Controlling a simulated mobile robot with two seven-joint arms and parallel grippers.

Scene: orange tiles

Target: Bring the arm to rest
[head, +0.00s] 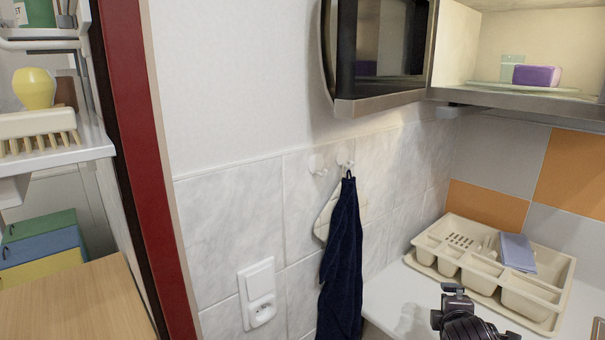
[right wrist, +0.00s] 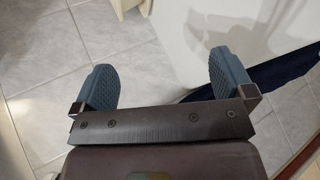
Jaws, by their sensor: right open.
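My right gripper (right wrist: 163,85) is open and empty in the right wrist view, with its two blue-grey finger pads wide apart. Beyond them show a tiled floor (right wrist: 60,65) and a white surface (right wrist: 235,25). In the head view a dark part of one of my arms (head: 462,318) shows at the bottom right, in front of the white counter (head: 395,305). I cannot make out fingertips there. My left gripper cannot be identified in either view.
A beige dish rack (head: 420,262) with a blue cloth (head: 518,252) stands on the counter. A dark blue towel (head: 342,265) hangs from a wall hook. A cabinet with a dark door (head: 380,45) juts out above. A red door frame (head: 145,130) stands left, beside a wooden top (head: 75,305).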

